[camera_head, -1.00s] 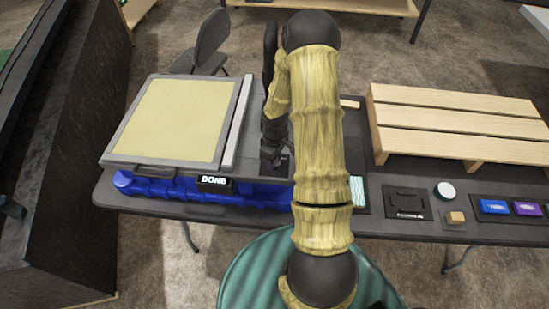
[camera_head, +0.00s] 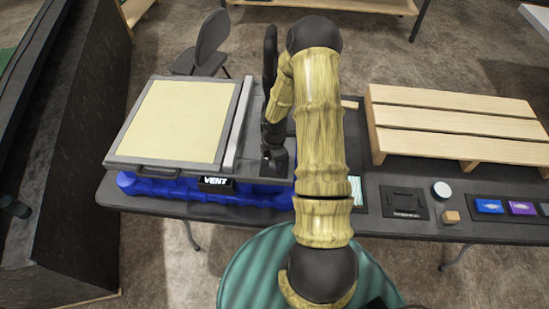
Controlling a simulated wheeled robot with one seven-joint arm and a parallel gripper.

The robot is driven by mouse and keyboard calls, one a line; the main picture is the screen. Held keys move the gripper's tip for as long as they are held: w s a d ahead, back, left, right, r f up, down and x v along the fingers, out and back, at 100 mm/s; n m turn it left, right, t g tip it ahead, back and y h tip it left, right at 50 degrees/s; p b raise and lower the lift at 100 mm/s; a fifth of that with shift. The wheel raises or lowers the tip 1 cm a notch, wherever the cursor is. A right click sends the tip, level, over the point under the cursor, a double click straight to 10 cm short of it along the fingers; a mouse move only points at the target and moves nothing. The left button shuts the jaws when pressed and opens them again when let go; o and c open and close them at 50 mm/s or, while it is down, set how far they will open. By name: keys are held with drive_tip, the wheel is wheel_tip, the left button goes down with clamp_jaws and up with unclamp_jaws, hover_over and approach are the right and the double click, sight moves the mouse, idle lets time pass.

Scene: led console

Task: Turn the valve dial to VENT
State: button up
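The blue console (camera_head: 250,195) sits on the table under a flat panel (camera_head: 180,120) with a cream surface and grey frame. A small black display (camera_head: 216,183) on its front reads VENT in white letters. My gripper (camera_head: 274,165) points down at the right end of the console, beside the panel's grey rail. The valve dial cannot be made out; the gripper and arm may cover it. The fingers are small and dark, so I cannot tell whether they are open or shut, or whether they touch anything.
A slatted wooden rack (camera_head: 455,125) stands on the right of the dark table (camera_head: 420,185). In front are a black tray (camera_head: 405,203), a white round piece (camera_head: 442,190), a small wooden block (camera_head: 451,216) and blue (camera_head: 489,206) and purple (camera_head: 521,208) items. A chair (camera_head: 208,45) stands behind.

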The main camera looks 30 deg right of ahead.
drive_tip(key=shift+d+n+p, duration=0.1)
drive_tip(key=shift+n+p, duration=0.4)
drive_tip(key=shift+n, duration=0.8)
drive_tip(key=shift+w, duration=0.1)
drive_tip(key=o, duration=1)
drive_tip(key=shift+r, duration=0.1)
wheel_tip(320, 180, up, 17)
drive_tip(key=shift+r+b, duration=0.1)
drive_tip(key=shift+b, duration=0.85)
